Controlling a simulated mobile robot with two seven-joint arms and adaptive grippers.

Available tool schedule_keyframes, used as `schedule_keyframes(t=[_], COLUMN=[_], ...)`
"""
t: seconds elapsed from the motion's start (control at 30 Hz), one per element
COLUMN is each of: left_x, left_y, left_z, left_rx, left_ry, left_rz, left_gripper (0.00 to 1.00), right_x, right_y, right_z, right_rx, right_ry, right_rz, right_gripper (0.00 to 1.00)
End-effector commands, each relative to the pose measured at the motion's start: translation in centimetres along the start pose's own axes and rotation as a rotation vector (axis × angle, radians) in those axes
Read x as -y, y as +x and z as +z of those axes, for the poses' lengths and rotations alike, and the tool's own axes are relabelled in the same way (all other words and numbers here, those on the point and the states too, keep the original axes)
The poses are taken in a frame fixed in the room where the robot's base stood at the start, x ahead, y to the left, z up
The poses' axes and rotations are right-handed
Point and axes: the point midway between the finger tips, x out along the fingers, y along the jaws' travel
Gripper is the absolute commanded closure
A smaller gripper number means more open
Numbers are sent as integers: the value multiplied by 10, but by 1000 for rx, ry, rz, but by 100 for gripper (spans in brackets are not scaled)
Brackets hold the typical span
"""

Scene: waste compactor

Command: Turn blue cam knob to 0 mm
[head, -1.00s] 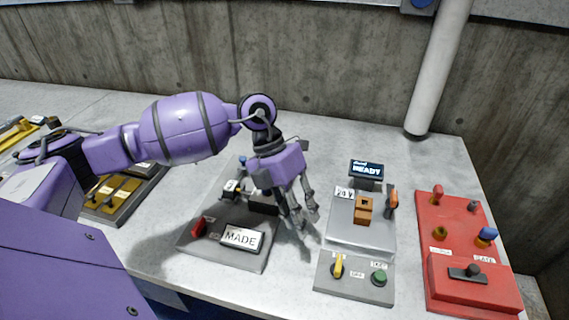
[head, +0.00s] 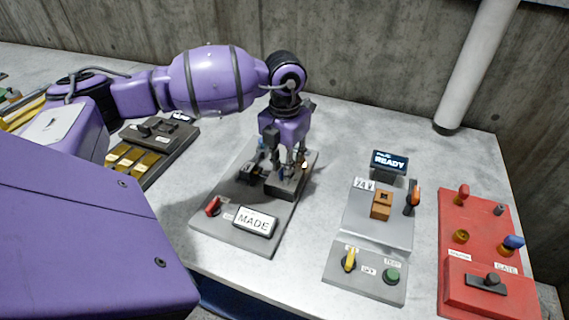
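A grey panel (head: 228,239) with a white sign reading MADE (head: 255,222) stands left of the middle of the table. A red knob (head: 213,206) is at its front left, and a dark block (head: 285,186) is farther back. My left gripper (head: 284,170) points down over the back of this panel, close to the dark block. Its fingers are small and overlap dark parts, so I cannot tell their opening or any contact. No blue knob shows clearly on this panel; the gripper covers part of its back. My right gripper is not in view.
Right of the panel stands a grey station with an orange-brown block (head: 381,204), a READY display (head: 389,162), a yellow knob (head: 349,261) and a green button (head: 392,275). A red panel (head: 470,212) with a blue knob (head: 513,242) is farther right. Brass-coloured bars (head: 133,158) lie left.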

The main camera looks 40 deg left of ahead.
Motion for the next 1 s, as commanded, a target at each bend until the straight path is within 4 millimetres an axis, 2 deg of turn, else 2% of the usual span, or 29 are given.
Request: schedule_keyframes(t=[0.2,0.4,0.43,0.77,1.0], left_x=[0,0,0,0,0], left_y=[0,0,0,0,1], left_z=[0,0,0,0,0], left_rx=[0,0,0,0,-1], left_ry=[0,0,0,17,118], left_rz=[0,0,0,0,1], left_gripper=[72,99,100,100,100], right_x=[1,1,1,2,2], right_y=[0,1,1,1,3], right_z=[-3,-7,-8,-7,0], right_rx=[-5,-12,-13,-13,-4], right_ry=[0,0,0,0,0], right_rz=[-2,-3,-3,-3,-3], right_gripper=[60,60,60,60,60])
